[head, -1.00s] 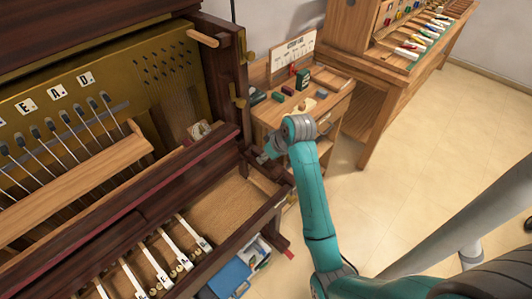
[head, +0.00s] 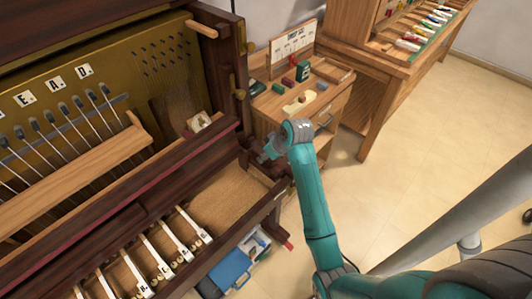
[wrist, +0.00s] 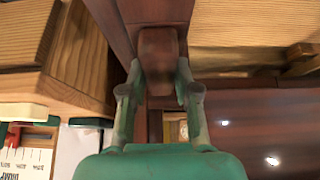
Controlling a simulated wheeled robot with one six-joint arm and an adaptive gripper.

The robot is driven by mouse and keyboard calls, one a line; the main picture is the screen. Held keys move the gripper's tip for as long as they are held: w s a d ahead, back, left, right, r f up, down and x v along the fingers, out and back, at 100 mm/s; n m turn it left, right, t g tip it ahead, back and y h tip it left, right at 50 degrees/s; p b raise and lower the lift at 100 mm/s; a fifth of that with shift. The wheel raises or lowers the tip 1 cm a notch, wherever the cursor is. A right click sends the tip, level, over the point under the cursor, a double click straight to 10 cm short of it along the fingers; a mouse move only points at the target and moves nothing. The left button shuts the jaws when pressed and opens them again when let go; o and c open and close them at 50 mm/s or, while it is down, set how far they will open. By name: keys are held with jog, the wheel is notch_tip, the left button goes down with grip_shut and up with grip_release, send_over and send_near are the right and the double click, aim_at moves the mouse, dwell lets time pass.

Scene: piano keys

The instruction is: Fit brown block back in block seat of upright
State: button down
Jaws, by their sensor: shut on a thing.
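The brown block (wrist: 158,52) is between the two fingers of my gripper (wrist: 158,85) in the wrist view, and the gripper is shut on it. The block's far end lies against or just over a dark reddish-brown wooden part; contact is unclear. In the head view my gripper (head: 266,154) is at the right end of the open upright (head: 212,150), beside its dark end frame. My wrist and the frame largely hide the block there. I cannot tell the block seat apart from the dark wood around the gripper.
A small wooden cabinet (head: 322,122) with coloured blocks and a sign stands just behind my gripper. A workbench (head: 385,60) is at the back right. Several white keys (head: 160,262) lie in the open key bed. A blue case (head: 232,268) sits below. Floor at right is clear.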

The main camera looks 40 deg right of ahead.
jog(key=shift+f, duration=1.8)
jog(key=shift+f, duration=0.2)
jog(key=c, duration=0.8)
grip_release()
jog(key=shift+o, duration=0.2)
jog(key=shift+s+r, duration=0.1)
jog(key=v, duration=1.1)
jog(key=shift+s+r, duration=0.2)
jog(key=shift+r, duration=0.15)
